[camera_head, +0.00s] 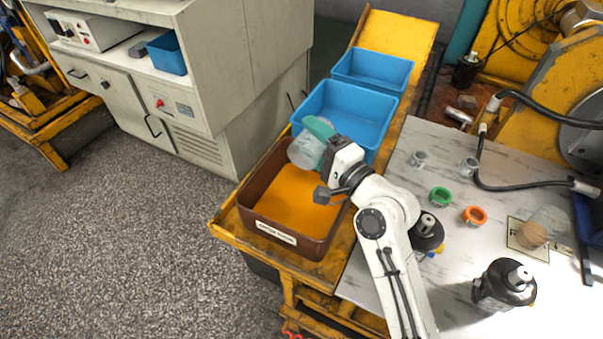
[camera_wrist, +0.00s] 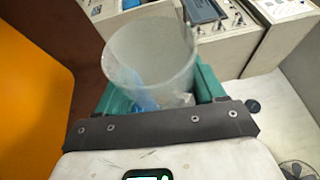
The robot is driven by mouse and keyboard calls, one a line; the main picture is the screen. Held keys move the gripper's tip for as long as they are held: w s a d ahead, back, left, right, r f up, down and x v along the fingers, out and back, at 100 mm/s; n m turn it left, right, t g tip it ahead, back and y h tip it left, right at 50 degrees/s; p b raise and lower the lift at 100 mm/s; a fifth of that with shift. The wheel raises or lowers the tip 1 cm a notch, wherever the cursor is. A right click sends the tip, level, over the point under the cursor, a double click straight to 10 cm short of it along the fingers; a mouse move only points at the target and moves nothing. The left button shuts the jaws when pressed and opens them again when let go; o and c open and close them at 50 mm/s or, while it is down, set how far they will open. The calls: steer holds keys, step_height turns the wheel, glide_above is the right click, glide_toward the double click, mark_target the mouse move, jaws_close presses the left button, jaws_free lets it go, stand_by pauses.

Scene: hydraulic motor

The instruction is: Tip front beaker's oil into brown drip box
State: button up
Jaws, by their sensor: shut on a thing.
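My gripper (camera_head: 322,137) has teal fingers, shut on a clear glass beaker (camera_head: 304,153). The beaker is tilted above the far left corner of the brown drip box (camera_head: 330,243). The box has a white label on its near wall and an orange, oil-coloured surface inside. In the wrist view the beaker (camera_wrist: 150,50) sits between the teal fingers (camera_wrist: 158,92). Its glass looks clear there, and no oil shows in it. I see no stream falling. The box's brown wall (camera_wrist: 88,50) is at the left of that view.
Two blue bins (camera_head: 345,112) stand behind the box on the yellow bench. A grey cabinet (camera_head: 240,75) stands left.

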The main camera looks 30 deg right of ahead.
steer(key=shift+f+m, duration=0.1)
steer(key=shift+m, duration=0.2)
steer(key=shift+w+d+p, duration=0.1)
steer(key=shift+p, duration=0.95)
steer(key=shift+m+g+p, duration=0.3)
steer(key=shift+m+p, duration=0.1)
steer(key=shift+p, duration=0.05)
steer(key=shift+d+f+m+p, duration=0.1)
steer(key=shift+f+m+p, duration=0.15)
steer(key=shift+p, duration=0.3)
steer(key=shift+f, duration=0.15)
steer(key=shift+w+m+p, duration=0.1)
steer(key=shift+m+p, duration=0.25)
steer(key=shift+p, duration=0.4)
steer(key=m+g+p, duration=0.1)
steer(key=p, duration=0.1)
steer(key=shift+d+f+p, duration=0.1)
steer(key=shift+p, duration=0.3)
steer(key=shift+f+m, duration=0.25)
steer(key=shift+m, duration=0.05)
